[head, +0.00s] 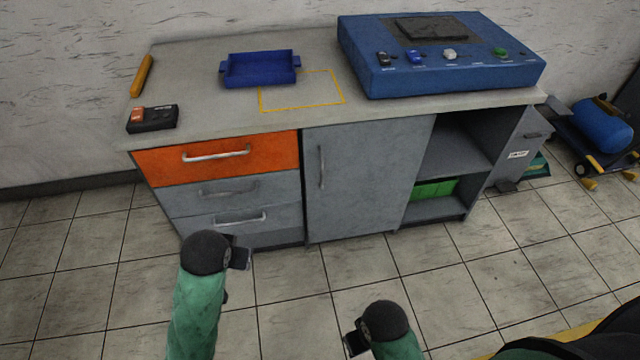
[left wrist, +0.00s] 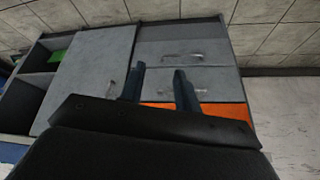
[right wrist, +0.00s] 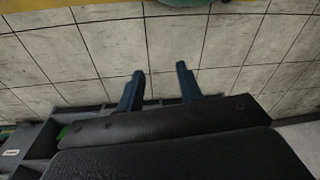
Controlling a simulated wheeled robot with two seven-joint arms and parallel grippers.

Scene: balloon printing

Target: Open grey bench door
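The grey bench door (head: 365,175) is closed in the middle of the bench front. Its upright handle (head: 321,167) is near its left edge. In the left wrist view the door (left wrist: 90,75) and its handle (left wrist: 111,90) show just left of the fingers. My left gripper (head: 240,255) is in front of the drawers, left of the door and apart from the bench. Its fingers (left wrist: 159,85) are apart with nothing between them. My right gripper (head: 352,340) is low in front of the bench, over the floor. Its fingers (right wrist: 160,85) are apart and empty.
Left of the door are an orange drawer (head: 215,158) and grey drawers (head: 235,192). An open shelf with a green box (head: 432,189) is to the right. The bench top holds a blue tray (head: 260,69) and a blue control panel (head: 440,80). Tiled floor in front is clear.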

